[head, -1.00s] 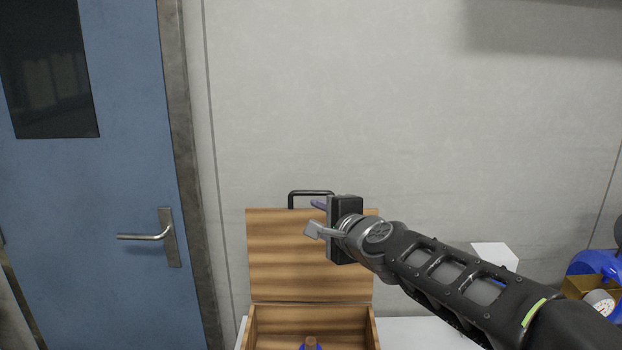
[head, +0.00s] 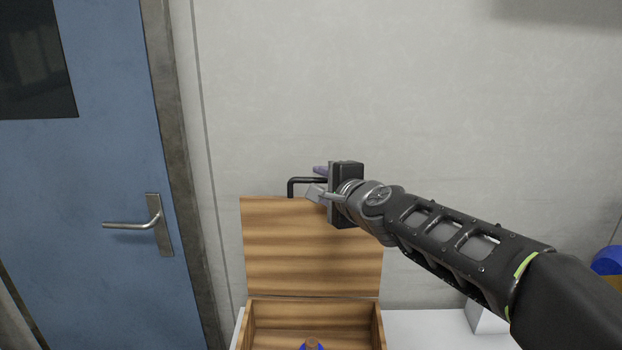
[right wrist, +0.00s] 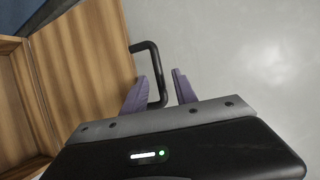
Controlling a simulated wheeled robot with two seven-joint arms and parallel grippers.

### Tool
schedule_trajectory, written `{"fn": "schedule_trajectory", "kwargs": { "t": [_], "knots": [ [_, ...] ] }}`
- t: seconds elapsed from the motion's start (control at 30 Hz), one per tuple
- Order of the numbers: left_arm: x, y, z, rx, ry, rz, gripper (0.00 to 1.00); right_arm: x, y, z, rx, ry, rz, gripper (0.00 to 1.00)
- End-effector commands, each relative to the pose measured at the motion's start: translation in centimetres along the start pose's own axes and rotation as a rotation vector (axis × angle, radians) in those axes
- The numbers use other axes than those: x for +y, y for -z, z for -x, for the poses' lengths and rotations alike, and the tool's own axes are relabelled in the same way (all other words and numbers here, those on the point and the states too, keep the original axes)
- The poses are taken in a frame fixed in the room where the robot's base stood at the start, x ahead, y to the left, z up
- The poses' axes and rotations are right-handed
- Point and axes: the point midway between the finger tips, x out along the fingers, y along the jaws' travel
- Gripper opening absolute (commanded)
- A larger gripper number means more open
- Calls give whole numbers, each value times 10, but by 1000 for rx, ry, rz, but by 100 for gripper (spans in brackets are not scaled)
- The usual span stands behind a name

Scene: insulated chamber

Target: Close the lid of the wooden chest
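The wooden chest (head: 378,322) stands open on a white surface, with its lid (head: 290,248) upright against the wall side. A black bar handle (head: 293,187) is at the lid's top edge. My right gripper (head: 316,182) is at the right part of this handle, in front of the lid's top. In the right wrist view, the two purple fingers of my right gripper (right wrist: 158,92) are apart, with one end of the handle (right wrist: 156,70) between them. The fingers are not closed on it. My left gripper is in neither view.
A blue object with a brown top (head: 311,344) is inside the chest. A white box (head: 484,320) stands to the right on the white surface (head: 425,325). A blue door (head: 100,180) with a lever handle is at the left. A grey wall (head: 450,100) is behind.

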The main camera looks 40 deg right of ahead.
Motion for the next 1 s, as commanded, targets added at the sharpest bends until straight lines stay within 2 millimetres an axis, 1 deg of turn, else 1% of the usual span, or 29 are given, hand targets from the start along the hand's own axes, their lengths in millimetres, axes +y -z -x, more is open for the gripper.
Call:
{"fn": "schedule_trajectory", "kwargs": {
  "t": [0.03, 0.2, 0.3, 0.4, 0.53, 0.77, 1.0],
  "knots": [
    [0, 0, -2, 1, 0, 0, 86, 2, -1, -8, -3, -3, 0, 34],
    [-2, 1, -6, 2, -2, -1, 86, 3, -1, -36, -3, -3, 1, 34],
    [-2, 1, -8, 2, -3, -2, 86, 2, 0, -50, -1, -2, 1, 34],
    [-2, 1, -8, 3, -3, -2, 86, 1, 0, -59, -1, -1, 1, 34],
    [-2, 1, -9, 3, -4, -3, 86, 1, 0, -64, 0, -1, 1, 34],
    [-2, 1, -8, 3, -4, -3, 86, 0, 0, -64, 0, -1, 1, 33],
    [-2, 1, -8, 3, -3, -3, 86, 1, 0, -64, 0, -1, 1, 14]
  ]
}}
